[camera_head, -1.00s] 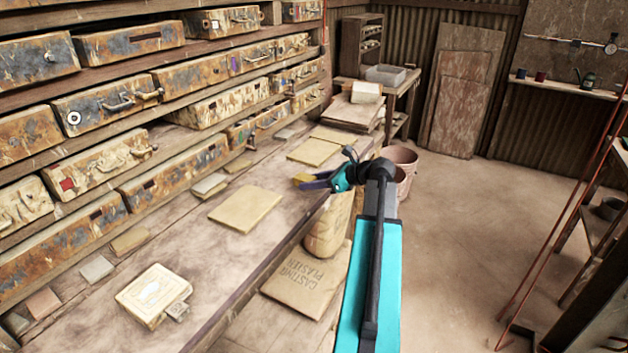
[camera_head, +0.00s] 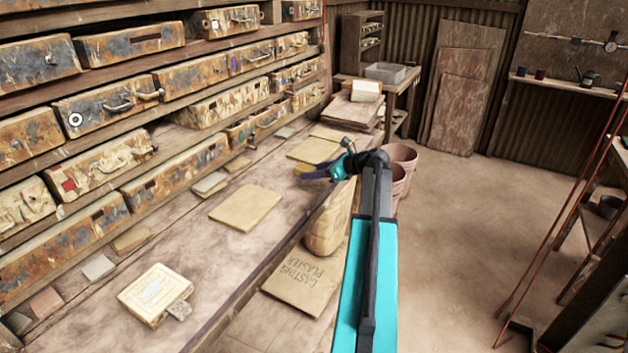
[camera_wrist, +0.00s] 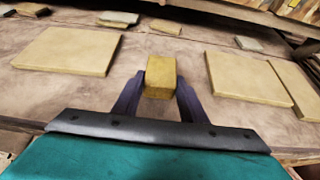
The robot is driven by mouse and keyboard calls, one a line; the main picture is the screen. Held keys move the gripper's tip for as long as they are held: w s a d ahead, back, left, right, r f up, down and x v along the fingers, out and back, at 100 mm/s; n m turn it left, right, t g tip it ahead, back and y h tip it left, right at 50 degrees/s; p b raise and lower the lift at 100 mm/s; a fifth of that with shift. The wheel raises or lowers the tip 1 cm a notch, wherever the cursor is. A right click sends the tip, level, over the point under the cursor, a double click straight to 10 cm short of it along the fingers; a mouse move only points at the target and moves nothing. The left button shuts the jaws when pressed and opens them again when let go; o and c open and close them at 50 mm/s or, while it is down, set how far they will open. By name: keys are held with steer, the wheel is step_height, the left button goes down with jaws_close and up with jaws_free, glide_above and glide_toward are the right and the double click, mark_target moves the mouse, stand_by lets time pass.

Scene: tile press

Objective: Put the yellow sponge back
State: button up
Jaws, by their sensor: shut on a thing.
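The yellow sponge (camera_wrist: 160,72) is a small block held between the two dark fingers of my gripper (camera_wrist: 158,92) in the wrist view. I cannot tell the exact height of the sponge above the bench.
Flat tan boards (camera_head: 245,208) lie on the bench on both sides of my gripper. A cream box-like block (camera_head: 155,294) sits nearer. Several small tiles line the back below rusty drawers (camera_head: 105,165). Plaster sacks (camera_head: 308,278) and a bucket (camera_head: 402,158) stand beside the bench.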

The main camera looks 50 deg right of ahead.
mark_target(313, 187)
steer(key=shift+f, duration=0.1)
steer(key=shift+f+p, duration=0.45)
steer(key=shift+f, duration=1.25)
steer(key=o, duration=1)
steer(key=shift+f, duration=0.1)
steer(key=shift+s, duration=0.1)
steer(key=b+v, duration=0.1)
steer(key=v, duration=1.1)
steer(key=shift+b, duration=0.4)
